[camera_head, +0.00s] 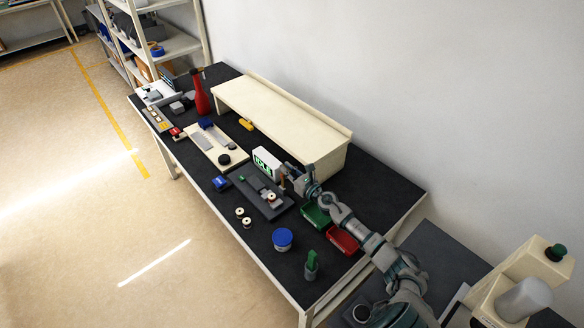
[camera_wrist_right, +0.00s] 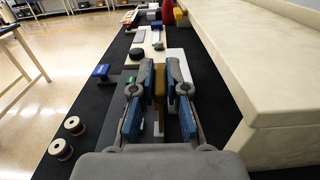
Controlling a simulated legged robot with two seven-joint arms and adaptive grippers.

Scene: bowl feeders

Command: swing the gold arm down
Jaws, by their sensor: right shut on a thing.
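The gold arm (camera_wrist_right: 159,82) shows in the right wrist view as an upright brownish-gold bar between the fingers of my right gripper (camera_wrist_right: 160,90). The fingers are shut on it. In the head view my right gripper (camera_head: 289,177) is at the right end of a dark grey base plate (camera_head: 258,200), beside a white display box (camera_head: 266,160) with green characters. The gripper largely hides the gold arm there. The bar's lower end and its pivot are hard to make out. My left gripper is in neither view.
A long cream shelf (camera_head: 275,112) runs along the wall close to my right arm. Green (camera_head: 315,216) and red (camera_head: 343,238) bins lie under that arm. Spools (camera_head: 246,222), a blue-lidded tub (camera_head: 282,239) and a green-handled tool (camera_head: 311,266) stand towards the front edge.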

